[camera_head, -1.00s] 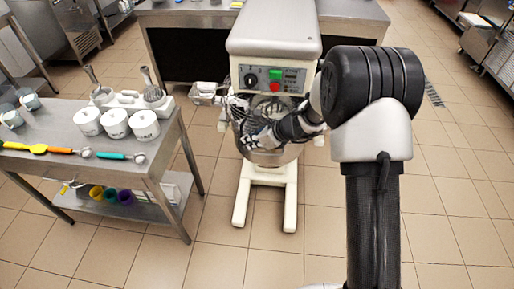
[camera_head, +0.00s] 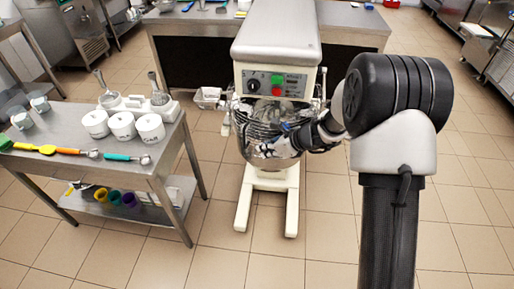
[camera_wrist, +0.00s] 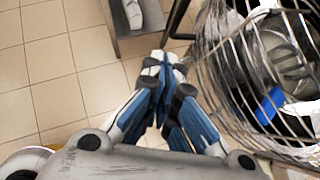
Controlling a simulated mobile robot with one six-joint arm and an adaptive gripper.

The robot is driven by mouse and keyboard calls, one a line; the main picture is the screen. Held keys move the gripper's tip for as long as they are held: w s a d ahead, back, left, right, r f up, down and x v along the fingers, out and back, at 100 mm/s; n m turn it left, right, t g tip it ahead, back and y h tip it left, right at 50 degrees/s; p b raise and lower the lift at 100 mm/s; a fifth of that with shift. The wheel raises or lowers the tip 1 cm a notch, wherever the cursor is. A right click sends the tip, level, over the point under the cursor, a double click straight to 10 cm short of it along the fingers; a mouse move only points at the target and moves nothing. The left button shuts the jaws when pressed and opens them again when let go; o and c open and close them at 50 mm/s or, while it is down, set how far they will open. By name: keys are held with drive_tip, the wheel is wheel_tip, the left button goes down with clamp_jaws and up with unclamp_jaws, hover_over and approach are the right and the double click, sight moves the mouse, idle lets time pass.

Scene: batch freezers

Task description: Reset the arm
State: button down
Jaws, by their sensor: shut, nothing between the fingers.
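My gripper (camera_head: 278,142) is in front of the steel bowl and wire guard of a white floor mixer (camera_head: 276,45) in the head view. My arm reaches to it from the right. In the wrist view my gripper (camera_wrist: 165,60) has its blue and grey fingers together with nothing between them. The mixer's wire guard (camera_wrist: 232,65) is close on the right there, with the bowl behind it. I cannot tell from the head view whether the fingers touch the guard.
A steel table (camera_head: 165,165) on the left holds white tubs (camera_head: 122,126), a scoop holder (camera_head: 140,107) and colored utensils (camera_head: 75,152). Colored cups (camera_head: 113,196) sit on its lower shelf. A steel counter (camera_head: 355,22) stands behind the mixer. Tiled floor (camera_head: 470,190) is open to the right.

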drive_tip(key=p+v, duration=0.2)
drive_tip(key=v, duration=0.5)
drive_tip(key=shift+r, duration=0.35)
drive_tip(key=shift+s, duration=0.1)
drive_tip(key=s+a+r+n+g+h, duration=0.1)
drive_tip(key=s+r+n+g, duration=0.1)
drive_tip(key=s+r+n, duration=1.1)
drive_tip(key=s+d+r+n+h, duration=0.1)
drive_tip(key=s+d+n+h, duration=0.1)
drive_tip(key=s, duration=0.4)
drive_tip(key=s+d+r+n+t+h, duration=0.1)
drive_tip(key=s+d+r+n+h, duration=0.1)
drive_tip(key=s+d+n, duration=0.2)
drive_tip(key=s+d+r+n+h, duration=0.1)
drive_tip(key=s+d+n+h, duration=0.1)
drive_tip(key=s+n, duration=0.3)
drive_tip(key=s+d, duration=0.1)
drive_tip(key=s, duration=0.3)
drive_tip(key=shift+s+d+r+n+t, duration=0.15)
drive_tip(key=shift+d+r+n+t, duration=0.15)
drive_tip(key=shift+d+r+n, duration=0.1)
